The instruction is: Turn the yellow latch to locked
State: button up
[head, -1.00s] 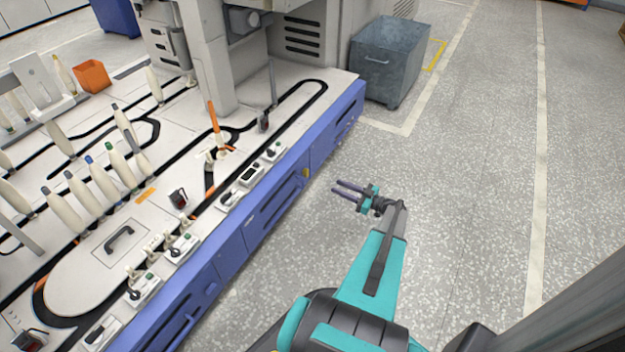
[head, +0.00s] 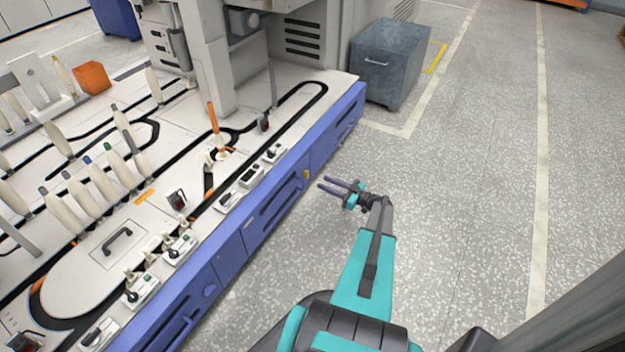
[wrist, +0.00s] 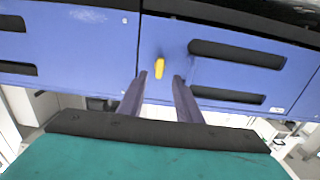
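The yellow latch (wrist: 159,68) sits on the blue front panel of the machine, just right of a vertical panel seam in the wrist view. It stands nearly upright there, slightly tilted. In the head view the latch (head: 306,174) is a small yellow spot on the blue side. My gripper (head: 330,184) is in the air over the floor, its fingers pointing at the panel, short of the latch. In the wrist view my gripper (wrist: 160,80) is open, with a gap between the two dark fingers. The latch shows just beyond that gap, and nothing is held.
The blue cabinet side (head: 265,215) has dark slots and a round knob. White control boxes (head: 251,175) line the tabletop edge above. A grey metal bin (head: 390,60) stands beyond on the floor. The floor right of my arm is clear.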

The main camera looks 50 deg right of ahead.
aim_at(308, 176)
jog(key=b+x, duration=0.1)
jog(key=x, duration=0.6)
jog(key=shift+w, duration=0.25)
grip_shut()
